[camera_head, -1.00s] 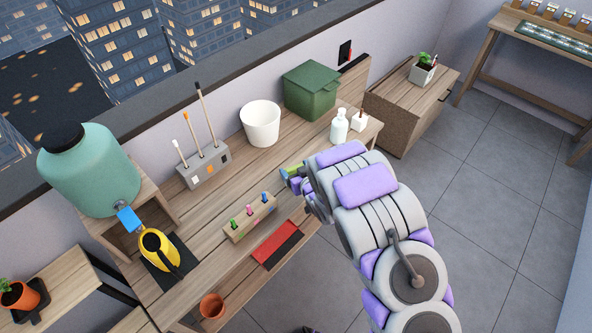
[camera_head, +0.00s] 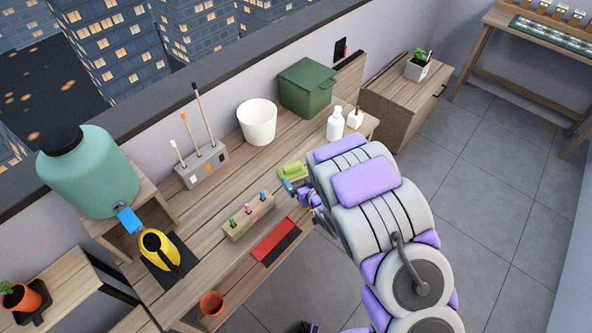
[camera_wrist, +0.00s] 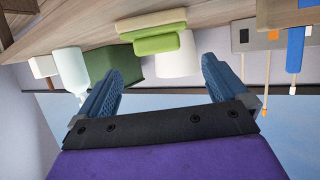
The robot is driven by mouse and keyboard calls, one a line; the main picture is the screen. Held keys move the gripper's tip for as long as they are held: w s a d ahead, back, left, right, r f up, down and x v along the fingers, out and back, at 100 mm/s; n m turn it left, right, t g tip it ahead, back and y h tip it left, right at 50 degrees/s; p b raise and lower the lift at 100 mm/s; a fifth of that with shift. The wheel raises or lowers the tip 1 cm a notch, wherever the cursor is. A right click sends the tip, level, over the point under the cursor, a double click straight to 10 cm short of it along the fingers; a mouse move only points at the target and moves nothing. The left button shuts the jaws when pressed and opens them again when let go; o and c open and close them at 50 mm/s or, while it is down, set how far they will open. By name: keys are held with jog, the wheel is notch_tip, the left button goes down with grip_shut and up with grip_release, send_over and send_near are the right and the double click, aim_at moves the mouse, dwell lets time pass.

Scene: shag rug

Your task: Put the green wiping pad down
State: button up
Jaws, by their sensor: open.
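The green wiping pad (camera_head: 292,170) lies on the wooden workbench (camera_head: 215,205), on a pale, flat piece, left of my arm. My gripper (camera_head: 311,197) is just beside it on the near side, partly hidden by my arm. In the wrist view, the green wiping pad (camera_wrist: 156,42) appears beyond the fingertips, apart from both fingers. My gripper (camera_wrist: 160,72) has its two blue fingers spread wide with nothing between them.
A white pot (camera_head: 257,122), a green bin (camera_head: 307,87) and a white bottle (camera_head: 335,124) stand behind the pad.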

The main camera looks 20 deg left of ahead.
jog(key=shift+p+v, duration=0.3)
jog(key=shift+v, duration=1.95)
jog(key=w+d+r+m+h, duration=0.1)
jog(key=w+d+r+h, duration=0.15)
jog(key=d, duration=0.25)
jog(key=w+d+r+m+h, duration=0.1)
jog(key=w+d+r+h, duration=0.15)
jog(key=d, duration=0.35)
jog(key=s+d+r+m+g+h, duration=0.1)
jog(key=s+d+r+m+h, duration=0.1)
jog(key=s+d+r, duration=0.3)
jog(key=s+d+r+m+g+h, duration=0.1)
jog(key=d+r+h, duration=0.1)
jog(key=d, duration=0.5)
jog(key=s+d+r+m+g, duration=0.1)
jog(key=s+d+r+g, duration=0.1)
jog(key=s, duration=0.9)
jog(key=s+d+r+m+g, duration=0.1)
jog(key=s+r+g, duration=0.3)
jog(key=s, duration=0.7)
jog(key=s+d+r+m+g, duration=0.2)
jog(key=s+r, duration=0.5)
jog(key=s, duration=0.4)
jog(key=shift+d+g, duration=0.55)
jog(key=shift+g, duration=0.05)
